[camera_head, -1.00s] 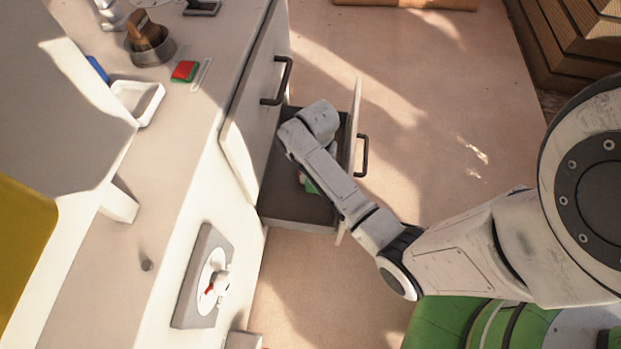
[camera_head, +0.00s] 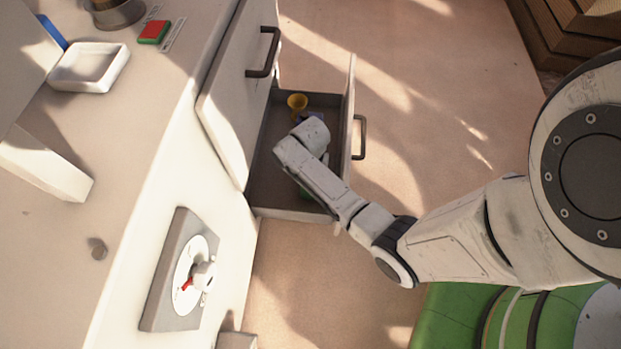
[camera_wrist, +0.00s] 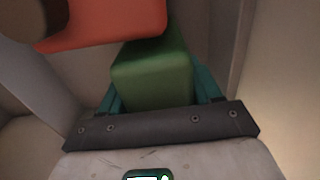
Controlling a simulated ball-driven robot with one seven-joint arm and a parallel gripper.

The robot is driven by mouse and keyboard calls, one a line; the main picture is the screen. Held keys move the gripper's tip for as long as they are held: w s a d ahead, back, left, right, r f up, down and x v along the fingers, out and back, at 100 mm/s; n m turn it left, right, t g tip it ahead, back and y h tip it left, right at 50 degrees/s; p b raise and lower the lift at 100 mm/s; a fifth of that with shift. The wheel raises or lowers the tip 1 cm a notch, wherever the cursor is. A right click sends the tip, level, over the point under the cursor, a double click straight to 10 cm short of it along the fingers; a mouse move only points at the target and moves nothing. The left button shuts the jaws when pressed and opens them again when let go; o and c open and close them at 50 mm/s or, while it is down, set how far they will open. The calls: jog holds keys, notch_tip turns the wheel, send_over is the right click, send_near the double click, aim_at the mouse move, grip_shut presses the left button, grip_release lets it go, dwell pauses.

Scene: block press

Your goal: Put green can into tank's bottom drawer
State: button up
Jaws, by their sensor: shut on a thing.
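The tank's bottom drawer (camera_head: 272,190) is pulled open below a closed upper drawer (camera_head: 235,95). My gripper (camera_wrist: 158,90) is down in the open drawer; in the head view my wrist mostly hides it. In the wrist view its teal fingers are shut on the green can (camera_wrist: 152,80), which looks boxy from here. A small patch of green (camera_head: 304,193) shows beside my wrist in the head view. Whether the can touches the drawer floor cannot be told.
A yellow cup-like thing (camera_head: 297,102) and a partly hidden bluish thing lie at the drawer's far end. An orange-red object (camera_wrist: 105,22) is close beyond the can. The drawer front with its handle (camera_head: 360,137) stands right of my wrist. Open floor lies beyond.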

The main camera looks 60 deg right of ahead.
jog(key=shift+f, duration=0.25)
jog(key=o, duration=1.5)
notch_tip(320, 180, up, 12)
jog(key=p, duration=0.6)
jog(key=shift+r+p, duration=0.1)
jog(key=shift+p, duration=0.3)
jog(key=s+a+r+m, duration=0.2)
jog(key=a+m, duration=0.3)
jog(key=s+a+r+m, duration=0.2)
jog(key=a+m, duration=0.4)
jog(key=s+a+r+m+t, duration=0.1)
jog(key=s+a+r+m, duration=0.1)
jog(key=s+r+m, duration=0.5)
jog(key=shift+s+a+r+m, duration=0.15)
jog(key=shift+s+r+m, duration=0.05)
jog(key=shift+m, duration=2)
